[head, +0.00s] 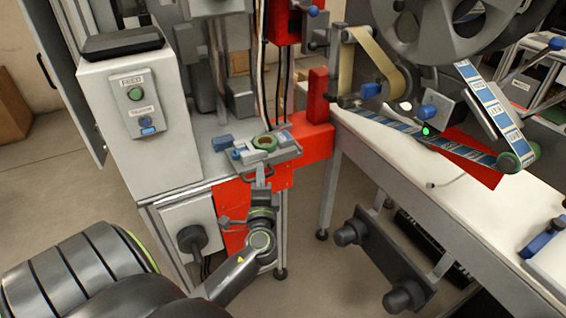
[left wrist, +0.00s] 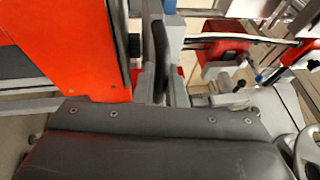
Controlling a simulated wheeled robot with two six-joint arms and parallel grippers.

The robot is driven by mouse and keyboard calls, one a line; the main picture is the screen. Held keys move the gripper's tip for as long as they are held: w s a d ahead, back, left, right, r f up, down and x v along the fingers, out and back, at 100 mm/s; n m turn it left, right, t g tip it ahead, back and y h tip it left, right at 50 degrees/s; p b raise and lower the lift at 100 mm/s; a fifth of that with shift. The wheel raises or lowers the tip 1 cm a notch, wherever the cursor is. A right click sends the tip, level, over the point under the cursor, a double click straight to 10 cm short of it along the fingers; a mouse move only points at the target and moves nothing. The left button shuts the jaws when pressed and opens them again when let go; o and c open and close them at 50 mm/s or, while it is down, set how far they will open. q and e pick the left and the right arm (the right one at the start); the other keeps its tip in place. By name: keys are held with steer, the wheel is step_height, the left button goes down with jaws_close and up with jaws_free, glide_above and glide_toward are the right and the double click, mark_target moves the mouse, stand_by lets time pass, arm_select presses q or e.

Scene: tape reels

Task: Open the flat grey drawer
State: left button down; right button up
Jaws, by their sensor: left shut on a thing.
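The flat grey drawer (head: 286,155) sits at the edge of the machine's worktop, just above the red front panel, in the middle of the head view. A green ring (head: 265,142) and blue-ended grey parts are on or just above it. A dark bar handle (head: 288,167) runs along its front. My left gripper (head: 261,173) reaches up to this handle from below. In the left wrist view the fingers (left wrist: 161,65) are closed on the dark handle bar, which stands upright between them. How far the drawer is out is hard to tell. My right gripper is out of view.
A white control box (head: 150,140) with green and blue buttons stands left of the drawer. A red bracket (head: 318,105) and a white bench (head: 400,165) with blue label tape and a large reel are to the right. Floor shows in front of the drawer.

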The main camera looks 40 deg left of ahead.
mark_target(241, 176)
arm_select(q)
steer(key=s, duration=0.1)
steer(key=s+a, duration=0.1)
steer(key=s, duration=0.1)
steer(key=s+a, duration=0.1)
steer(key=shift+s, duration=0.5)
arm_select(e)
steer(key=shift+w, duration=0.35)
arm_select(q)
steer(key=c, duration=1.5)
jaws_free()
steer(key=shift+a, duration=0.1)
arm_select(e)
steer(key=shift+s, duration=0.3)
